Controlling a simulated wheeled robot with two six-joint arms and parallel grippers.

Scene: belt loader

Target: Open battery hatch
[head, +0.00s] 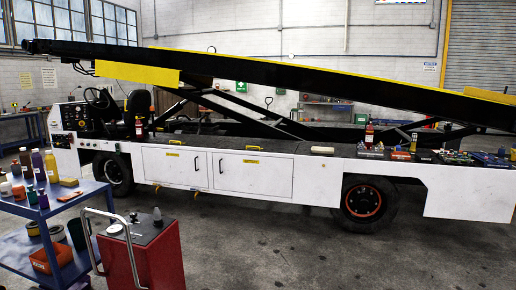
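A white belt loader (330,176) stands across the view with its dark conveyor raised above it. Two white side hatches sit between its wheels, a left hatch (172,168) and a larger right hatch (258,177). Both look shut. Each has a dark upright handle near the seam between them, a left handle (208,165) and a right handle (221,166). Each hatch has a small yellow label near its top edge, too small to read, so I cannot tell which one is the battery hatch. Neither of my grippers is in view.
A blue cart (62,213) with bottles and tape stands at the front left. A red cabinet (160,258) with a metal handle rail stands beside it, before the loader. Tools and small items lie on the loader's right deck. The grey floor (290,245) right of the cabinet is clear.

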